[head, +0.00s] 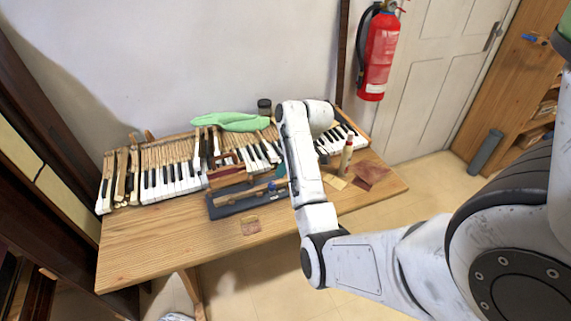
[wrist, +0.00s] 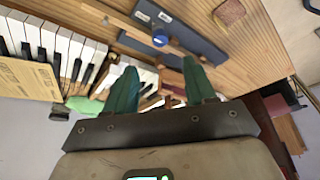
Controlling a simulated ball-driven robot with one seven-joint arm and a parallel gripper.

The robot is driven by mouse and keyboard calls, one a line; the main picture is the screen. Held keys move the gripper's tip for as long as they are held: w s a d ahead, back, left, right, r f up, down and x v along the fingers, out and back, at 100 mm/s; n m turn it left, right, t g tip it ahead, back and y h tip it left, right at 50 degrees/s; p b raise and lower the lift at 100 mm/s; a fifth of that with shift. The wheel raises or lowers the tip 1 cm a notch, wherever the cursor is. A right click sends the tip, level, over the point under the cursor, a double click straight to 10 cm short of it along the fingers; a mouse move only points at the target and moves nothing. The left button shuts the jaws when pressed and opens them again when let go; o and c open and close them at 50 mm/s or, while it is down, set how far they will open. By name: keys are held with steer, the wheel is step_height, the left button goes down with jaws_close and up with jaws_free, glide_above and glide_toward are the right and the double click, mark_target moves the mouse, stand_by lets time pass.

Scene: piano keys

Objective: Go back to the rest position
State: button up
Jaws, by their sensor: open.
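My gripper (wrist: 160,76) shows at the bottom of the wrist view. Its two teal fingers are spread apart with nothing held between them. In the head view my arm reaches over the table and hides most of the gripper; a bit of teal finger shows beside the arm. The piano keys (head: 172,178) run along the back of the wooden table (head: 150,252). They also show in the wrist view (wrist: 55,42), beyond and to the left of the fingers. A dark blue tray (head: 226,209) holding a wooden key piece lies in front of the keys.
A green cloth (head: 232,122) and a dark jar (head: 264,107) sit at the back. A small bottle (head: 346,158) stands on the table's right part near a reddish-brown sheet (head: 369,174). A fire extinguisher (head: 380,50) hangs behind.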

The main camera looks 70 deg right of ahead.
steer(key=shift+a, duration=0.1)
stand_by(0.3)
steer(key=s+a+f+g, duration=0.1)
steer(key=a+f, duration=0.3)
steer(key=a, duration=0.5)
steer(key=s+a+f+g, duration=0.1)
steer(key=a+f, duration=0.3)
steer(key=a, duration=0.5)
steer(key=s+a, duration=0.5)
steer(key=a, duration=0.3)
steer(key=s+a+g+b, duration=0.1)
steer(key=s+a, duration=0.4)
steer(key=a, duration=0.4)
steer(key=shift+s+a+f+g, duration=0.25)
steer(key=shift+s+f+g, duration=0.05)
steer(key=shift+s+f, duration=0.1)
